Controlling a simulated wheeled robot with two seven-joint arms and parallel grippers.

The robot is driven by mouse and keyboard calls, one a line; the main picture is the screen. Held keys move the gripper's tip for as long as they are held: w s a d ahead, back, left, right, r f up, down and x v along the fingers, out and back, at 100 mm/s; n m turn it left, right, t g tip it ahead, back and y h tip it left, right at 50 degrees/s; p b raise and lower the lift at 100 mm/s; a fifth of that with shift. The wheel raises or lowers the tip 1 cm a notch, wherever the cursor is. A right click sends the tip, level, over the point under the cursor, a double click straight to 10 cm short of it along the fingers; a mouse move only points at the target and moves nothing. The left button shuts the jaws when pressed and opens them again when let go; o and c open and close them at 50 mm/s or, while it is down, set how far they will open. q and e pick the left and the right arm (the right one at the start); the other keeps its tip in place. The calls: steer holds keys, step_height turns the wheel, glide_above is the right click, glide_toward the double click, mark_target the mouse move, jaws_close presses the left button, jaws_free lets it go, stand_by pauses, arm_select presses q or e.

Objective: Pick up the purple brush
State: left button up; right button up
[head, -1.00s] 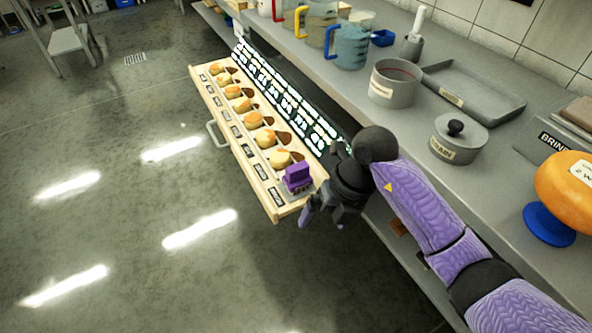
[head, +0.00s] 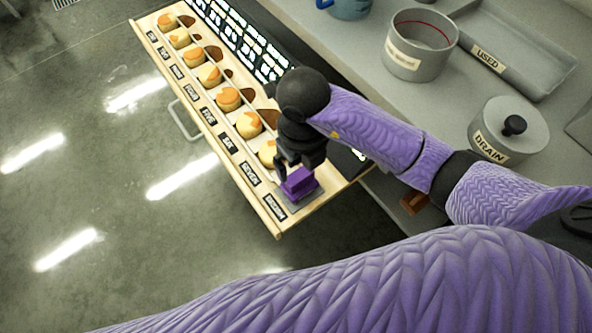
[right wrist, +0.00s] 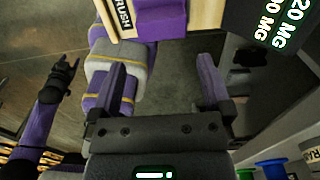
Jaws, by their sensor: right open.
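The purple brush (head: 300,186) sits in the front end slot of the wooden drawer, beside the end label. It also shows at the top edge of the right wrist view (right wrist: 160,16), partly cut off. My right gripper (head: 293,167) is right at the brush in the head view and partly covers it. In the right wrist view its two fingers (right wrist: 161,68) stand wide apart with nothing between them, and the brush lies beyond the tips. My left gripper (right wrist: 63,76) shows small at the left of the right wrist view; its jaw gap is unclear.
The pulled-out wooden drawer (head: 262,213) holds a row of cheese wheels (head: 228,99) behind the brush. The grey counter (head: 375,88) carries a round pot (head: 407,62), a lidded drain pot (head: 495,141) and a tray (head: 545,75). Open floor lies left of the drawer.

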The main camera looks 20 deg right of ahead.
mark_target(300, 174)
steer(key=f+b, duration=0.1)
steer(key=f, duration=0.1)
steer(key=f+b, duration=0.1)
steer(key=f, duration=0.1)
steer(key=f+b, duration=0.1)
steer(key=f, duration=0.2)
steer(key=shift+w, duration=0.3)
steer(key=shift+f, duration=0.4)
steer(key=shift+r, duration=0.15)
steer(key=c, duration=0.7)
arm_select(q)
steer(key=shift+g, duration=0.3)
steer(key=f, duration=0.1)
steer(key=s+a+f, duration=0.1)
steer(key=f, duration=0.1)
steer(key=shift+s+a+f, duration=0.15)
steer(key=shift+s+a, duration=0.15)
steer(key=shift+a, duration=0.05)
arm_select(e)
steer(key=c, duration=0.4)
